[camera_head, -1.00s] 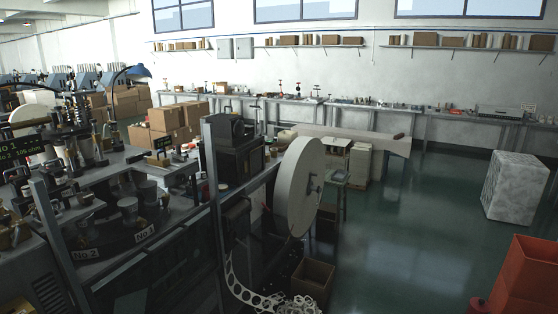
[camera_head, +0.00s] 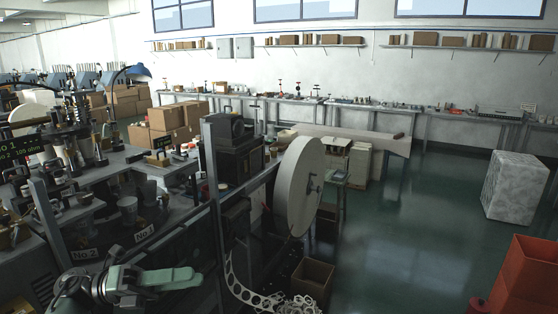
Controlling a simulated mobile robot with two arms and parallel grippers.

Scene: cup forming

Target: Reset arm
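My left gripper (camera_head: 188,278) is at the bottom left of the head view, in front of the cup-forming machine (camera_head: 160,262). Its green fingers point to the right and show from the side. They overlap in this view, so I cannot tell whether they are open or shut. Nothing shows held in them. My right gripper is not in view.
A dark metal post (camera_head: 214,220), a white paper roll (camera_head: 299,187) and an open cardboard box (camera_head: 312,274) stand to the right.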

